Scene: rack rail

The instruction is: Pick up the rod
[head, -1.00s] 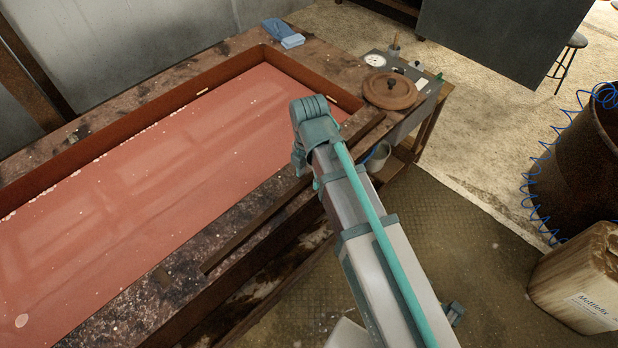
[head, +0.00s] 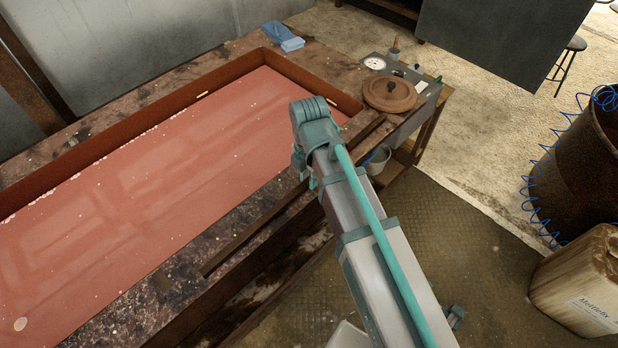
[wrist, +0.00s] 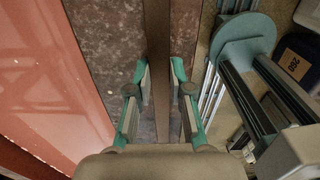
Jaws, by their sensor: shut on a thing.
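The rod (head: 250,231) is a long dark brown bar running along the front edge of the worktable in the head view. In the wrist view the rod (wrist: 157,35) runs up the middle, between the two teal-edged fingers of my gripper (wrist: 160,76). The fingers are close on both sides of it, and my gripper is shut on it. I cannot tell whether the rod touches the tabletop. In the head view my arm hides the fingers and part of the rod.
A shallow tray with a red floor (head: 150,190) fills most of the table. A brown round lid (head: 389,95) and a blue cloth (head: 283,37) are at the far end. A rusty drum (head: 585,165) and a dirty canister (head: 585,280) stand on the floor at right.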

